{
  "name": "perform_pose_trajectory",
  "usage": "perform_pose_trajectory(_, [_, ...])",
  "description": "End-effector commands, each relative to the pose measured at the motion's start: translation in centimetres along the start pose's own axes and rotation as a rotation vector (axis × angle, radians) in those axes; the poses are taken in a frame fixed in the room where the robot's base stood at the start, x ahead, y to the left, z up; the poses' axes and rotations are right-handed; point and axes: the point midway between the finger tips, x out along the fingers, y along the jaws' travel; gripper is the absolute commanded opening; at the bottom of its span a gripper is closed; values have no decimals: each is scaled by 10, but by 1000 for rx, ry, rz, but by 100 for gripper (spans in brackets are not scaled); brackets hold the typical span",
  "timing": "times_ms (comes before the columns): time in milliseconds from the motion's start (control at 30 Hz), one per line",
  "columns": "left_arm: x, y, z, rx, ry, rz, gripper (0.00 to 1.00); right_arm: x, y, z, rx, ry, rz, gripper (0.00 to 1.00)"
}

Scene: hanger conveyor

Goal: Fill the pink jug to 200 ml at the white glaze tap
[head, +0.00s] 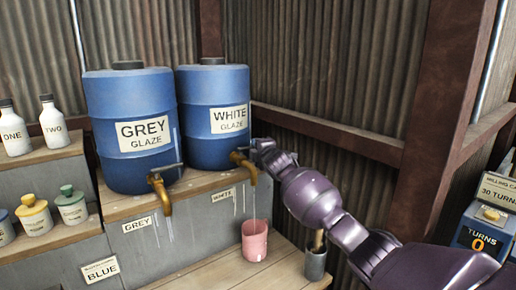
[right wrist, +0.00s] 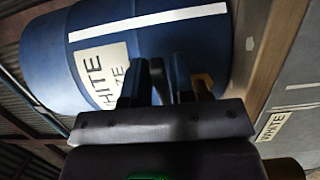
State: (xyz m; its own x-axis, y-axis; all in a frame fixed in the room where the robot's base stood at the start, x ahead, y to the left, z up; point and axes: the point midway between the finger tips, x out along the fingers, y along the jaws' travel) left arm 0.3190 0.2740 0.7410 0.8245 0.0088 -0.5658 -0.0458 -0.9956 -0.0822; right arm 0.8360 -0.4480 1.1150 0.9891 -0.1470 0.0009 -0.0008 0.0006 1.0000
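The pink jug (head: 255,242) stands upright on the lower wooden shelf, below the brass tap (head: 243,160) of the blue WHITE GLAZE barrel (head: 212,145). A thin pale stream runs from the tap down to the jug. The fill level and any scale cannot be made out. My right gripper (head: 262,150) is at the tap's handle, just right of the barrel. In the right wrist view, its dark fingers (right wrist: 158,82) are apart in front of the barrel, near the brass tap (right wrist: 204,84). My left gripper is not in view.
A GREY GLAZE barrel (head: 130,170) with its own brass tap (head: 160,190) stands to the left. A grey cup (head: 315,265) with a handle sticking out stands right of the jug. Bottles and jars line the left shelves. A turn counter (head: 484,240) reads 0 at right.

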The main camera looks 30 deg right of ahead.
Motion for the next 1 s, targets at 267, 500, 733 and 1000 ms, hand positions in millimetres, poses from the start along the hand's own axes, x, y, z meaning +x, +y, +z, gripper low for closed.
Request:
perform_pose_trajectory(267, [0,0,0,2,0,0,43,0,0,0,0,1,-1,38])
perform_pose_trajectory(500, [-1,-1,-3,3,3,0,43,-6,0,0,0,1,-1,38])
perform_pose_trajectory(733, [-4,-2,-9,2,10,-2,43,-34,1,0,0,1,1,38])
perform_pose_trajectory(1000, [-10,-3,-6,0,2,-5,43,-74,0,0,0,1,0,38])
